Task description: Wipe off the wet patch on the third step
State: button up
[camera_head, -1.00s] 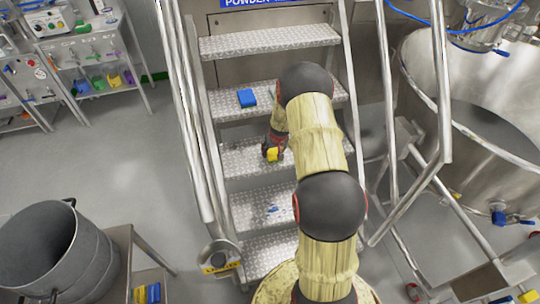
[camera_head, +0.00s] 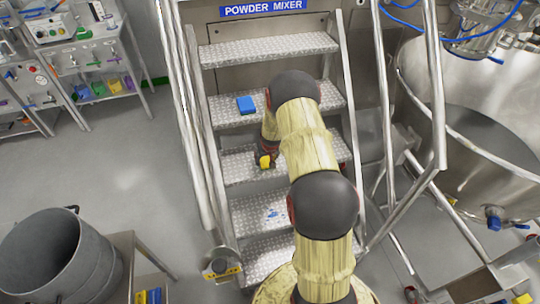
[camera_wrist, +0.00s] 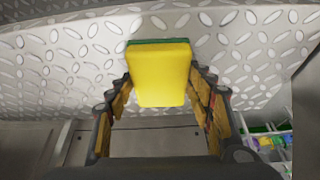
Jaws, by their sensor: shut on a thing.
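My gripper (camera_head: 264,160) is shut on a yellow sponge (camera_wrist: 160,75) with a green layer on its far side. In the head view the sponge (camera_head: 263,161) is at the left part of the third step (camera_head: 238,165) from the bottom. In the wrist view the sponge's green side faces the studded metal plate (camera_wrist: 60,60); I cannot tell whether it touches. No wet patch is clearly visible on the third step, and my arm hides part of its right side. A small blue patch (camera_head: 272,213) shows on the step below.
A blue block (camera_head: 246,105) lies on the step above. Metal handrails (camera_head: 190,130) flank the stairs. A grey drum (camera_head: 55,255) stands at lower left, a large steel vessel (camera_head: 480,130) at right. The floor (camera_head: 130,170) left of the stairs is clear.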

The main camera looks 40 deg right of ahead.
jog(key=shift+w+a+p, duration=0.2)
jog(key=shift+a+p, duration=0.4)
jog(key=shift+p, duration=0.55)
jog(key=shift+w+a+p, duration=0.15)
jog(key=shift+a+p, duration=0.4)
jog(key=shift+p, duration=0.6)
jog(key=shift+w+a+p, duration=0.1)
jog(key=shift+w+p, duration=0.05)
jog(key=shift+p, duration=0.55)
jog(key=p, duration=0.4)
jog(key=shift+w+a+r, duration=0.1)
jog(key=shift+w+a, duration=0.15)
jog(key=shift+a, duration=0.15)
jog(key=shift+w+a+p, duration=0.15)
jog(key=shift+a+p, duration=0.15)
jog(key=shift+p, duration=1.25)
jog(key=shift+r+p, duration=2.2)
jog(key=shift+r, duration=0.7)
jog(key=shift+r, duration=0.1)
notch_tip(320, 180, up, 3)
jog(key=shift+f+p, duration=0.1)
jog(key=shift+p, duration=1.15)
